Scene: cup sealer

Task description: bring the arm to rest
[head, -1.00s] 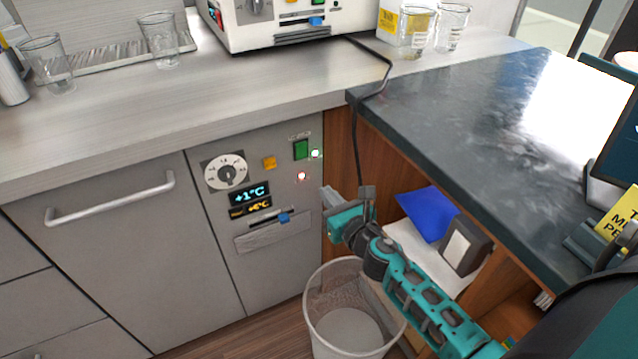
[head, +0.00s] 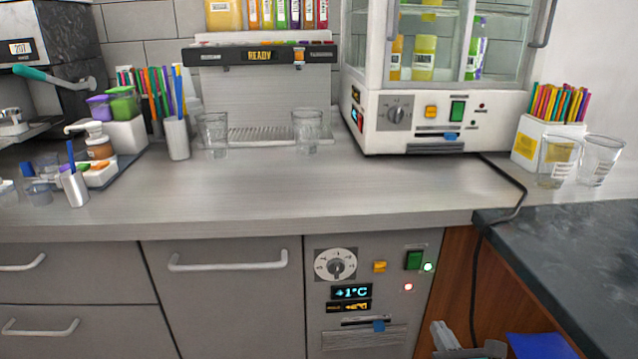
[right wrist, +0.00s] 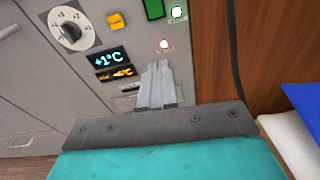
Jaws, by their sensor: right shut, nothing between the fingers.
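My right gripper (head: 455,341) shows at the bottom edge of the head view, right of centre, below counter height. Its fingers (right wrist: 154,86) are closed together in the right wrist view, with nothing between them. They point toward the grey cabinet control panel (head: 367,290), which has a dial, a +1°C display and a lit red lamp. I cannot tell whether they touch it. The rest of my right arm is out of the head view. My left gripper is not in view.
The dark worktop (head: 560,255) and its wooden side (head: 455,275) stand close on the right. A blue item (head: 541,346) lies beside the gripper. A black cable (head: 521,196) hangs over the counter corner. The metal counter (head: 280,195) has clear room in front of the two glasses.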

